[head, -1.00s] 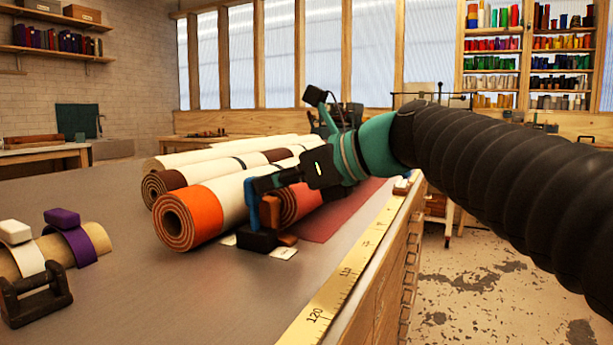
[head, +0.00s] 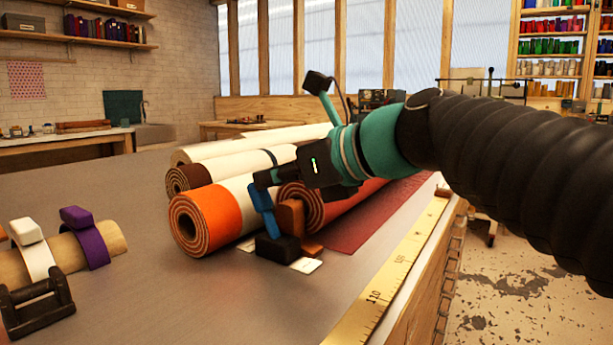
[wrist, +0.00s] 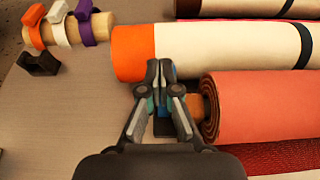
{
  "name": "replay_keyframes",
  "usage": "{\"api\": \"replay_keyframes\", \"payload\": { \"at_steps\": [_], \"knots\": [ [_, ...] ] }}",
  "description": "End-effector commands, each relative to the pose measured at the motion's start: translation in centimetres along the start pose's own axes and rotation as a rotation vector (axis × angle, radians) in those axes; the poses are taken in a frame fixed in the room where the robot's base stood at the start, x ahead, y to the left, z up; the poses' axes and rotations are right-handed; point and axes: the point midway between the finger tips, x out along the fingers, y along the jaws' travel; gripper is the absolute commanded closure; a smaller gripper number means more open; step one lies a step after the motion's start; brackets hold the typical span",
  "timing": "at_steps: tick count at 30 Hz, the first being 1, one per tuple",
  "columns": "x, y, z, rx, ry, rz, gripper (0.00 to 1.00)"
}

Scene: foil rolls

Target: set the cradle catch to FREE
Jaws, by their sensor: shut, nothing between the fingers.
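The catch is a blue lever (head: 264,211) on a black base block (head: 277,247), beside a brown wooden cradle block (head: 291,217) at the end of a red roll (head: 345,197). The lever leans left, toward the orange-ended roll, at its top. My gripper (head: 262,181) is shut and empty at the lever's upper end; whether it touches is unclear. In the wrist view my shut fingers (wrist: 160,68) cover most of the lever, and a little blue shows beside them. White cards lie at the base, one at right (head: 306,265) and one partly hidden at left (head: 247,244); their words are unreadable.
A cream roll with an orange end (head: 205,222) lies just left of the catch, with more rolls behind. A tan tube with white and purple straps (head: 90,245) and a dark bracket (head: 36,303) stand at left. A brass ruler (head: 385,290) runs along the table edge.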

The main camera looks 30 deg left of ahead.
Motion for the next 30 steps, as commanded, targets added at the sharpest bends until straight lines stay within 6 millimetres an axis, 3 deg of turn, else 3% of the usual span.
{"api": "replay_keyframes", "payload": {
  "at_steps": [14,21,30],
  "knots": [
    [-0.5,0.1,0.1,0.0,-0.001,0.003,1.0],
    [-4.5,-0.1,0.7,-0.002,-0.004,-0.001,1.0],
    [-8.2,-0.1,5.6,-0.003,-0.003,0.002,1.0]
  ]
}}
